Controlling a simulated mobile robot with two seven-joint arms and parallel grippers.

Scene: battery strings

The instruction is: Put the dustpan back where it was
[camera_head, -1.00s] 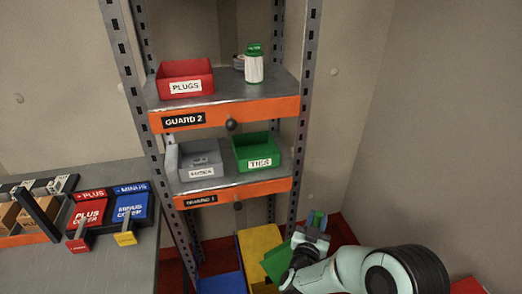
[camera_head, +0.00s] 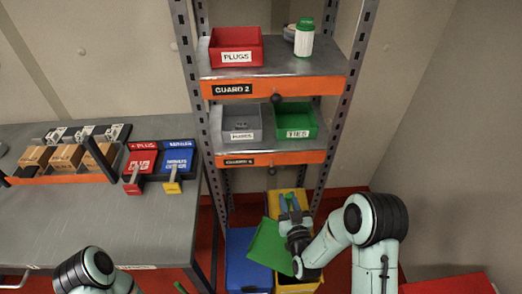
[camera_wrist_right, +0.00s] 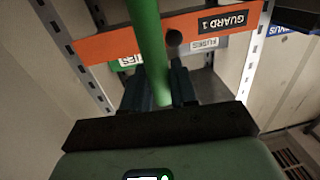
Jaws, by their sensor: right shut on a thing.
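The green dustpan (camera_head: 268,245) hangs in front of the blue and yellow bins at the foot of the shelf rack. My right gripper (camera_head: 291,204) is at its upper right and is shut on it. In the right wrist view the green handle (camera_wrist_right: 147,35) passes between the two dark fingers of the gripper (camera_wrist_right: 158,90). The gripper hides part of the handle in the head view. My left arm shows at the lower left of the head view, but its gripper is out of the picture.
The blue bin (camera_head: 240,238) and yellow bin (camera_head: 300,286) stand on the red floor below the rack. The orange GUARD shelf edge (camera_head: 270,159) is above them. A grey table (camera_head: 100,215) with covers and boxes stands at left; a wall is at right.

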